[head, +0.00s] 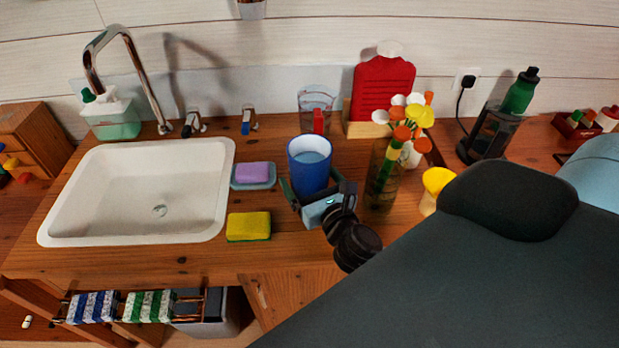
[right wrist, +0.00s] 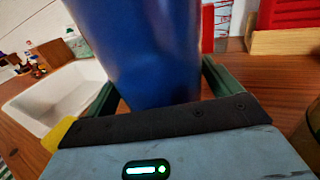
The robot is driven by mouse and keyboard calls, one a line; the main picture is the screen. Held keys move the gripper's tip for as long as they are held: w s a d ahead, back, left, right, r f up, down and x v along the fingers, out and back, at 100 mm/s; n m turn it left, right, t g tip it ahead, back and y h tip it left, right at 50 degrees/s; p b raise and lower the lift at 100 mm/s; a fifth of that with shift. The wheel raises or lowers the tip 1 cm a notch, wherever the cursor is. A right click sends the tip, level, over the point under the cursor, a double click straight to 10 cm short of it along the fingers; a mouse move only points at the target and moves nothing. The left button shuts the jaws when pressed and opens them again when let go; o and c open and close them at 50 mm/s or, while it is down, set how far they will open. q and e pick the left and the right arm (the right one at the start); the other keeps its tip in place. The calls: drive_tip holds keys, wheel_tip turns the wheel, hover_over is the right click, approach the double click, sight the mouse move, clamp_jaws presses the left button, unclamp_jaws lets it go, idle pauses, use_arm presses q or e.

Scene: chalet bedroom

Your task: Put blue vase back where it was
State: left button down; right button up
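The blue vase (head: 309,170) is a tall, upright cup-like vessel on or just above the wooden counter, right of the sink; I cannot tell if its base touches the wood. My right gripper (head: 308,190) reaches in from the lower right, with one finger on each side of the vase's lower part. In the right wrist view the blue vase (right wrist: 150,50) fills the space between the fingers of the right gripper (right wrist: 160,75). The fingers lie very close to its sides, but I cannot tell whether they press on it. My left gripper is out of view.
A glass vase of flowers (head: 380,180) stands close right of the gripper, near a yellow cup (head: 435,188). A soap dish (head: 252,183) and sponge (head: 249,227) lie left. A measuring jug (head: 316,105) stands behind. The sink (head: 60,205) is farther left.

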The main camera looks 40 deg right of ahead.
drive_tip(key=shift+r, duration=0.15)
drive_tip(key=shift+s, duration=0.2)
drive_tip(key=s, duration=0.3)
drive_tip(key=s+a+b, duration=0.1)
drive_tip(key=s, duration=0.2)
drive_tip(key=s+b, duration=0.1)
drive_tip(key=s, duration=0.3)
drive_tip(key=shift+a, duration=0.3)
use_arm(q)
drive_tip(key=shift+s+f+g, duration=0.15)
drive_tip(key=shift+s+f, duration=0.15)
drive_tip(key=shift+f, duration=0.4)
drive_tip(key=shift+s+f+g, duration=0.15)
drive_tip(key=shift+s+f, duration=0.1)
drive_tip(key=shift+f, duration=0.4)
use_arm(e)
drive_tip(key=shift+s+a, duration=0.15)
drive_tip(key=shift+s, duration=0.6)
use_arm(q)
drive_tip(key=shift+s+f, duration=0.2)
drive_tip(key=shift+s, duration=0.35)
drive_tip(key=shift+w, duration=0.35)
